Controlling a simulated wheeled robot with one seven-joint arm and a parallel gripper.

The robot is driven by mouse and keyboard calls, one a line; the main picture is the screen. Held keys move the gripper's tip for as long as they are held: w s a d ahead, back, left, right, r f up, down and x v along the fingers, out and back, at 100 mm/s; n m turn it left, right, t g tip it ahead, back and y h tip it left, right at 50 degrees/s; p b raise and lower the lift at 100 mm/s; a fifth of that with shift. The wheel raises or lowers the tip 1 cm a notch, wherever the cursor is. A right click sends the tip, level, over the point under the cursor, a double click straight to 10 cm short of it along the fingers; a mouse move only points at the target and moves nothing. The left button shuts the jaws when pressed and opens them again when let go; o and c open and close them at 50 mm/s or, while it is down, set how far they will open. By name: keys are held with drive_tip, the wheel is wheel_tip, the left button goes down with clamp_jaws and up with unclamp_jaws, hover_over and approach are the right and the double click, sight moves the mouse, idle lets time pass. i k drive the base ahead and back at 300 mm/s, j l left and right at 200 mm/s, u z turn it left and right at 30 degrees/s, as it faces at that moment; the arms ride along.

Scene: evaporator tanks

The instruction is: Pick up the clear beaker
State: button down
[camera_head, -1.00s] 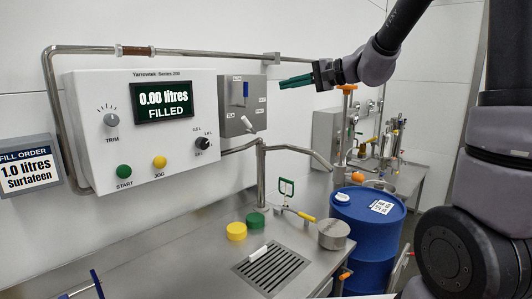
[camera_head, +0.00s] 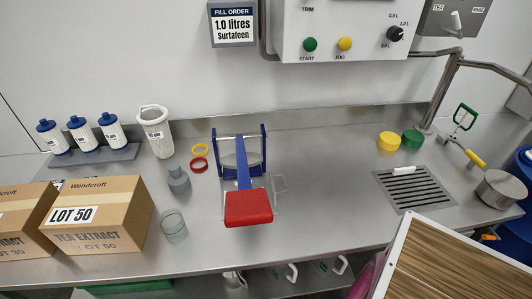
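The clear beaker (camera_head: 173,226) stands on the steel bench near its front edge. It is a small see-through cup, just right of the cardboard boxes and in front of a grey bottle-shaped weight or flask. My gripper is not in view now, so its distance from the beaker cannot be told.
Cardboard boxes (camera_head: 98,218) stand close left of the beaker. A grey flask-like item (camera_head: 178,180) is right behind it. A blue press with a red handle (camera_head: 248,208) stands to the right. A white jug (camera_head: 155,133) is farther back. A wooden-topped board (camera_head: 455,262) fills the lower right.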

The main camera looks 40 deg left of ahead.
sight(172, 223)
drive_tip(key=u, duration=2.7)
drive_tip(key=k+j+z, duration=0.2)
drive_tip(key=z, duration=0.15)
drive_tip(key=k+j+z, duration=0.25)
drive_tip(key=z, duration=0.15)
drive_tip(key=k+j+z, duration=0.1)
drive_tip(key=k+z, duration=0.25)
drive_tip(key=i, duration=0.1)
